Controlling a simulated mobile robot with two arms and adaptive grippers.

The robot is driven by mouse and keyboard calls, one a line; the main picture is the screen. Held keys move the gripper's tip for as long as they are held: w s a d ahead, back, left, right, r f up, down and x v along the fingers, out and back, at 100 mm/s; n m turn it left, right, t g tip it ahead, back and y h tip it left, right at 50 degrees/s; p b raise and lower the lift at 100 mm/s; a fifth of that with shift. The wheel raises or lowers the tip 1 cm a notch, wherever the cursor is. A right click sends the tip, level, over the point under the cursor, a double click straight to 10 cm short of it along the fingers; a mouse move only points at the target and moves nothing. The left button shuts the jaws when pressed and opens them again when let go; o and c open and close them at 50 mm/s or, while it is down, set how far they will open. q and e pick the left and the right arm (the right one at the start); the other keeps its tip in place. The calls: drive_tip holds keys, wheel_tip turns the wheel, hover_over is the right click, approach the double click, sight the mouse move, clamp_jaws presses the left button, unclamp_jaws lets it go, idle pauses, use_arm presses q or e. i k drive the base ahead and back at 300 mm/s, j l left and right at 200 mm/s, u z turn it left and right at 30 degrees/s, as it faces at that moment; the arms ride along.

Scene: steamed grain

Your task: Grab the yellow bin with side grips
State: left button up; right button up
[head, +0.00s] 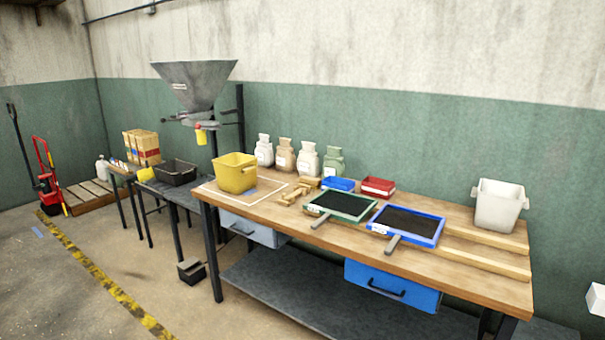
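The yellow bin (236,175) stands upright near the left end of the wooden workbench (462,266). It sits on a pale marked square on the bench top. It has a wide rim, and a side grip shows faintly at its upper edge. Its inside is mostly hidden from this angle. Neither of my grippers shows in the head view, and nothing touches the bin.
A white bin (497,207) stands at the bench's right end. Green-framed (340,206) and blue-framed (408,224) sieves, small blue (338,184) and red (378,187) trays and several bags stand right of the yellow bin.

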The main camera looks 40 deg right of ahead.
sight(236, 173)
drive_tip(key=z, duration=0.9)
drive_tip(key=u, duration=0.4)
drive_tip(key=i+l+u, duration=0.4)
drive_tip(key=i, duration=0.15)
drive_tip(key=i+l+u, duration=0.35)
drive_tip(key=i+l, duration=0.1)
